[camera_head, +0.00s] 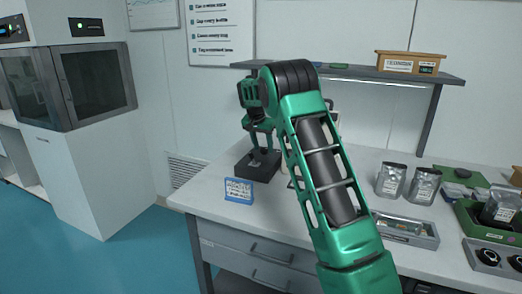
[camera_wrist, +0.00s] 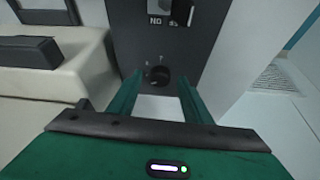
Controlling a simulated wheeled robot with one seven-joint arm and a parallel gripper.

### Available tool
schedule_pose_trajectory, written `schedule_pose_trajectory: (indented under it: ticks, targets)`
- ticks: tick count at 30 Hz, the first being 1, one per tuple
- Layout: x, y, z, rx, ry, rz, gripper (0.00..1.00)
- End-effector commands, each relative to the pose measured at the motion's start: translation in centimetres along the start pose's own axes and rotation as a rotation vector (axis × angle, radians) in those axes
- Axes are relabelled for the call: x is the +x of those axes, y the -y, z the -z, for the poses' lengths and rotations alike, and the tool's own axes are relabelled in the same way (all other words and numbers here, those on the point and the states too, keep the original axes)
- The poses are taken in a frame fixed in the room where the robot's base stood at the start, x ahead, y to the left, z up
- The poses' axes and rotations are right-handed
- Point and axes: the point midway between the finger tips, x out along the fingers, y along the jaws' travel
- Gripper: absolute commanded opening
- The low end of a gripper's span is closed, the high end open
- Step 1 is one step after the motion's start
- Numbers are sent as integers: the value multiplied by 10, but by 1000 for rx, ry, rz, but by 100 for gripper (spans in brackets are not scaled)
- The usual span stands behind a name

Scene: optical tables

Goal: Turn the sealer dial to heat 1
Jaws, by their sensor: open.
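In the wrist view a round black dial (camera_wrist: 159,76) sits on a dark panel (camera_wrist: 190,50), with small pale marks around it that are too small to read. White lettering and a switch-like part show higher on the panel. My gripper (camera_wrist: 161,90) is open, its two green fingers on either side of the dial in the picture; I cannot tell whether they touch it. In the head view my gripper (camera_head: 262,138) points down over a black unit (camera_head: 246,168) at the left end of the bench. The dial cannot be made out there.
A beige device (camera_wrist: 65,75) with a black bar stands left of the panel in the wrist view. In the head view a blue-framed card (camera_head: 238,190) is near the bench's front edge. Silver pouches (camera_head: 390,180) and a parts tray (camera_head: 405,231) lie to the right, below a shelf (camera_head: 350,72).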

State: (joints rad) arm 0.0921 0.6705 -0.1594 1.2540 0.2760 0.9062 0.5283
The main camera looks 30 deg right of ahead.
Motion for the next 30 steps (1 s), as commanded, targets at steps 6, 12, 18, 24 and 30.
schedule_pose_trajectory:
  ticks: [6, 12, 18, 24, 30]
  targets:
    - [8, 0, 0, 1, 0, 0, 45]
    - [8, 0, 0, 1, 0, 0, 45]
    - [8, 0, 0, 0, 0, 0, 4]
    - [7, 1, -2, -6, 1, 3, 4]
    - [8, 0, -1, -54, 1, 24, 4]
